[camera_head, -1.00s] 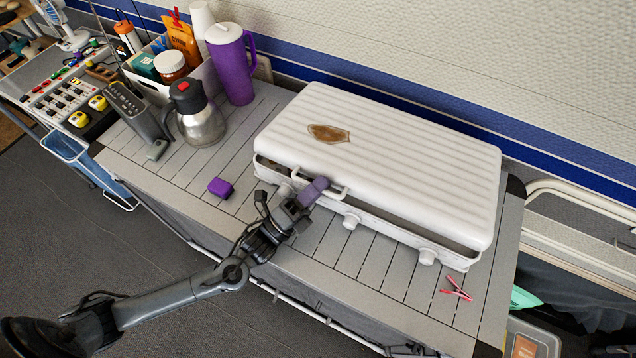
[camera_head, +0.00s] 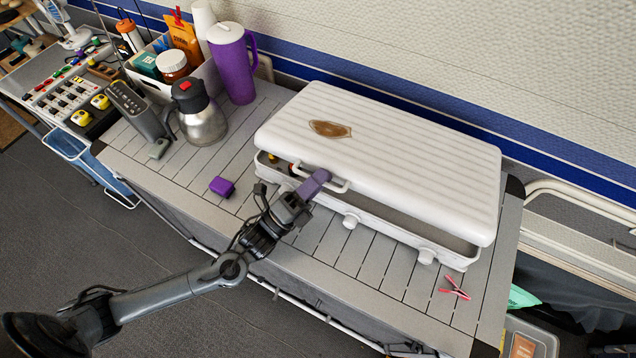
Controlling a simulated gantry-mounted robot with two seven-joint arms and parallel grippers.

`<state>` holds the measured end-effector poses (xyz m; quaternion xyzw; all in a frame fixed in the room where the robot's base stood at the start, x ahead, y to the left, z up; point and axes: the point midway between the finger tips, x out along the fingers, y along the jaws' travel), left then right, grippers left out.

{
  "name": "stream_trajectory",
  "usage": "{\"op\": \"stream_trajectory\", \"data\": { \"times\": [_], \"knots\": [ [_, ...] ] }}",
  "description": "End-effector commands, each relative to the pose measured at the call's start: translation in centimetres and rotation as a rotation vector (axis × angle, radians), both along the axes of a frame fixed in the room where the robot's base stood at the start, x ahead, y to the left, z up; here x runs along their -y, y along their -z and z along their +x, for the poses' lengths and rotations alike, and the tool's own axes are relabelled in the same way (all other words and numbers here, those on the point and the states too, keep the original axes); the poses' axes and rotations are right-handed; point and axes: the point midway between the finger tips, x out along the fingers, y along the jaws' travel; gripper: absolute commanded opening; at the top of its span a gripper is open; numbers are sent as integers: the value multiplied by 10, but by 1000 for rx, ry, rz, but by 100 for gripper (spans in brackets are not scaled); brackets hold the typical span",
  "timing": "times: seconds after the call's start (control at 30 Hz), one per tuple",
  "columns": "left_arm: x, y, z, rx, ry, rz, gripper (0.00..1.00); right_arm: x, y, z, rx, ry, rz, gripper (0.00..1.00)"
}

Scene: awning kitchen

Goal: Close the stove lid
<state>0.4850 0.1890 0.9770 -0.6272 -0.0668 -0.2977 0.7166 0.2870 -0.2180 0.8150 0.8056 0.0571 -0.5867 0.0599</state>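The white ribbed stove lid (camera_head: 400,150) with a brown emblem is partly open over the white stove base (camera_head: 385,232). A dark gap shows along its front edge, and a little of the inside shows at the left. The lid's white handle (camera_head: 338,184) is at the front. My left gripper (camera_head: 316,180) has its purple fingertip at the left part of the handle, touching or very close to it. The finger spacing is hidden from this angle, so I cannot tell whether it grips the handle. My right gripper is not in view.
A purple block (camera_head: 221,187) lies on the slatted table (camera_head: 262,200) left of the stove. A steel jug (camera_head: 200,115) and a purple tumbler (camera_head: 232,65) stand at the back left. A pink clothespin (camera_head: 454,288) lies at the front right.

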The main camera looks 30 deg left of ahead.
Motion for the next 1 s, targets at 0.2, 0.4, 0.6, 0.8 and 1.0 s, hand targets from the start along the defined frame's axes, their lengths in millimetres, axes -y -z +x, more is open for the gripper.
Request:
{"op": "stream_trajectory", "data": {
  "times": [0.2, 0.4, 0.6, 0.8, 1.0],
  "knots": [
    [29, -37, -7, 8, 8, -9, 23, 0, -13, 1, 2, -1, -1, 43],
    [69, -60, -15, 9, 16, -12, 23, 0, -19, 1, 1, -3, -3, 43],
    [96, -76, -19, 7, 9, -8, 23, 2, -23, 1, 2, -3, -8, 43],
    [112, -85, -21, 6, 6, -5, 23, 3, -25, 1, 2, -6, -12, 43],
    [116, -86, -21, 4, 3, -1, 23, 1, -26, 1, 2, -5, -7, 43]
  ]
}}
